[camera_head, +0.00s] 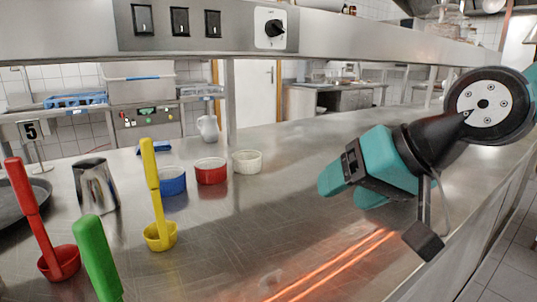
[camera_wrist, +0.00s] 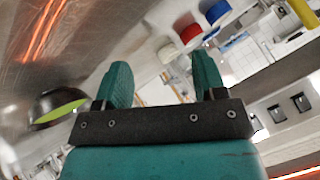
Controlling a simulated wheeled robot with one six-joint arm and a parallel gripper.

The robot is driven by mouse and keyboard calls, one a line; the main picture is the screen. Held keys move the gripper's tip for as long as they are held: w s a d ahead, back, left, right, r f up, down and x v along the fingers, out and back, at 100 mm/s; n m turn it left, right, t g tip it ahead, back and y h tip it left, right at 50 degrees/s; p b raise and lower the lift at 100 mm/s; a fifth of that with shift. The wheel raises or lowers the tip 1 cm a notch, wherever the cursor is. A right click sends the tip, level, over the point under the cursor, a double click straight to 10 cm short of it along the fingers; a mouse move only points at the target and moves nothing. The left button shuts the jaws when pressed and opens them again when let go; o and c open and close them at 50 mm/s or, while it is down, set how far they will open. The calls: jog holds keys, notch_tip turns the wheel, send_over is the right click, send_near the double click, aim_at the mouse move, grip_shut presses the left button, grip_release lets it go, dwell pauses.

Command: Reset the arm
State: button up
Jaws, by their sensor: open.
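My gripper (camera_head: 347,188) is teal with a dark mount and hangs above the right part of the steel counter (camera_head: 290,215) in the head view. In the wrist view, its two teal fingers (camera_wrist: 163,85) stand apart with nothing between them. The gripper is open and empty. It is clear of the cups and ladles, which are to its left in the head view.
A blue cup (camera_head: 172,182), a red cup (camera_head: 211,172) and a white cup (camera_head: 247,162) stand mid-counter. Yellow (camera_head: 153,175), red (camera_head: 27,190) and green (camera_head: 97,258) handled utensils and a metal jug (camera_head: 95,185) are left. An overhead shelf (camera_head: 345,35) spans above.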

jog(key=s+d+f+n+g+h, duration=0.1)
jog(key=s+d+f+n+g, duration=0.2)
jog(key=s, duration=0.4)
jog(key=s+d+f+n+g+h, duration=0.1)
jog(key=s+f+n+g, duration=0.2)
jog(key=s+f, duration=0.35)
notch_tip(320, 180, up, 15)
jog(key=p, duration=1.4)
jog(key=shift+a+m, duration=0.15)
jog(key=shift+m, duration=0.15)
